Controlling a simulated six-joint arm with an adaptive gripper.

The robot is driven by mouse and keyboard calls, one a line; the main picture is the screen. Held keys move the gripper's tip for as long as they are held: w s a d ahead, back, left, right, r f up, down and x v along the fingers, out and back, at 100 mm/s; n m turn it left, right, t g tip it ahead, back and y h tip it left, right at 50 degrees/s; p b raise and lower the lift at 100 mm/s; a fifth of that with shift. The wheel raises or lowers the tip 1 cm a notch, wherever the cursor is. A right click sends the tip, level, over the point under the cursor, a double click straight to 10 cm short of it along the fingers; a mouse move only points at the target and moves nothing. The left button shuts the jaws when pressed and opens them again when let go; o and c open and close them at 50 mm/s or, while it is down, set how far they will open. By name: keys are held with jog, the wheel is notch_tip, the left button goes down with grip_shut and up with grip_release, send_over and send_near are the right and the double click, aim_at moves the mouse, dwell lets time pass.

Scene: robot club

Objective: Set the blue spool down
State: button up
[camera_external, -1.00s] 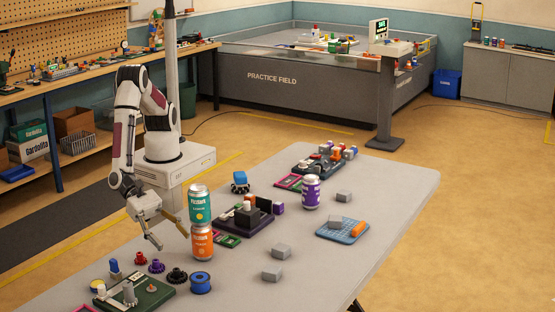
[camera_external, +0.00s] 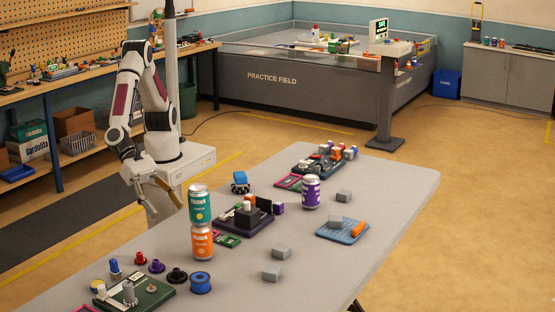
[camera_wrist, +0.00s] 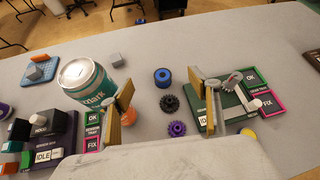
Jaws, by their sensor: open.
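My gripper (camera_external: 160,198) is open and empty, raised by the table's left edge, well apart from the spool. In the wrist view its two tan fingers (camera_wrist: 166,108) are spread wide.
Teal and orange cans (camera_external: 201,222) are stacked between my gripper's side and the table middle. Grey blocks (camera_external: 281,252) lie to the right. The front right tabletop is clear.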

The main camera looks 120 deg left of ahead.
jog(key=s+d+f+n+g+h, duration=0.1)
jog(key=s+d+f+n+g, duration=0.4)
jog(key=s+f, duration=0.3)
jog(key=s+d+r+n+g+h, duration=0.25)
jog(key=d+n+h, duration=0.25)
jog(key=d+n, duration=0.3)
jog(key=w+d+r+n+t+h, duration=0.1)
jog(key=w+r+n+t, duration=0.4)
jog(key=w+r+n, duration=0.4)
jog(key=w+a+n+t+y, duration=0.5)
jog(key=w+a+n+y, duration=0.15)
jog(key=a+n, duration=0.55)
jog(key=f, duration=1.8)
jog(key=shift+w+a+f, duration=0.1)
jog(key=shift+w+f, duration=0.05)
jog(key=shift+w, duration=0.05)
jog(key=shift+w, duration=0.1)
